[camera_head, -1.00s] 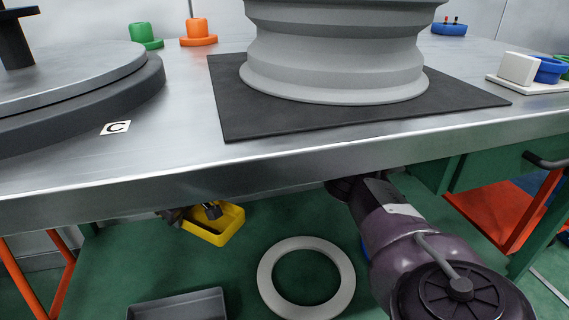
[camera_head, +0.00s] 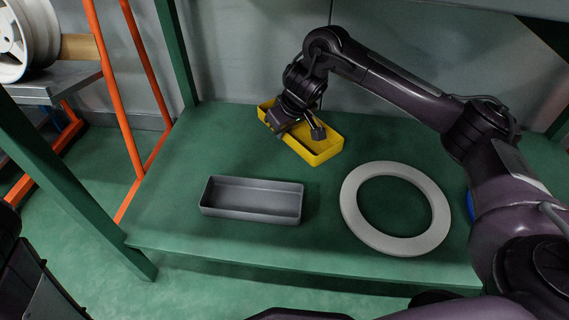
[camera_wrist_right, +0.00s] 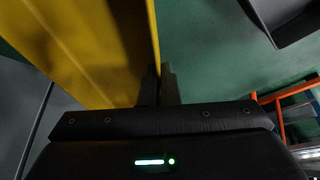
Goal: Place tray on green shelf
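A yellow tray (camera_head: 322,151) sits at the back of the green shelf (camera_head: 170,190), apparently resting on it. My right gripper (camera_head: 304,130) reaches down to this tray from behind and above. In the right wrist view, its two fingers (camera_wrist_right: 159,85) are close together on either side of the thin wall of the yellow tray (camera_wrist_right: 85,45), pinching it. The tray's far side is partly hidden by the gripper. A grey tray (camera_head: 250,205) lies empty on the shelf, nearer and to the left. My left gripper does not show.
A pale grey ring (camera_head: 430,225) lies on the shelf at the right, with a blue thing (camera_head: 470,207) partly hidden behind my right arm. Green posts (camera_head: 180,60) bound the shelf at left. An orange frame (camera_head: 125,110) and a white wheel (camera_head: 28,40) stand beyond.

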